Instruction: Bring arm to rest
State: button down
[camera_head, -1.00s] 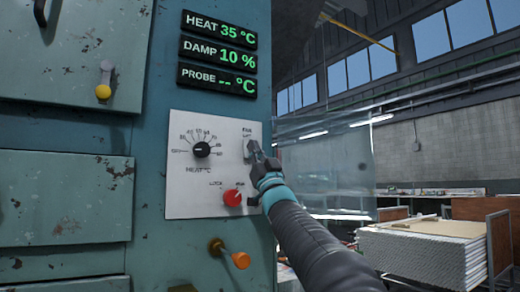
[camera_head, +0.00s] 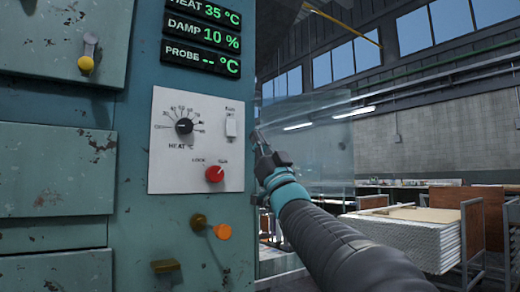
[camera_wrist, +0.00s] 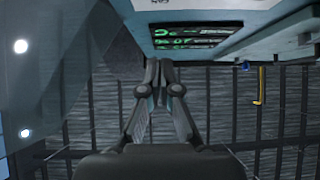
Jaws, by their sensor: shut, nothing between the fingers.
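My gripper (camera_head: 258,138) is at the right edge of the teal cabinet in the head view, just right of the white control panel (camera_head: 160,182) and apart from its switch. In the wrist view my gripper (camera_wrist: 158,64) has its fingers together with nothing between them. My arm reaches in from the lower right. The white panel carries a black heat dial (camera_head: 184,126), a white fan switch (camera_head: 232,127) and a red lock/run knob (camera_head: 215,174). The display (camera_head: 203,40) reads HEAT 35, DAMP 10 % and PROBE "--"; part of it shows in the wrist view (camera_wrist: 196,37).
The teal cabinet (camera_head: 130,225) fills the left, with an orange-tipped handle (camera_head: 222,231) jutting out below the panel. A clear hanging sheet (camera_head: 325,140) is behind the gripper. A cart with stacked pale sheets (camera_head: 405,240) stands at the right.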

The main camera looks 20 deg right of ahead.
jog(key=shift+s+d+f, duration=0.15)
jog(key=shift+s+f, duration=0.25)
jog(key=shift+s, duration=0.1)
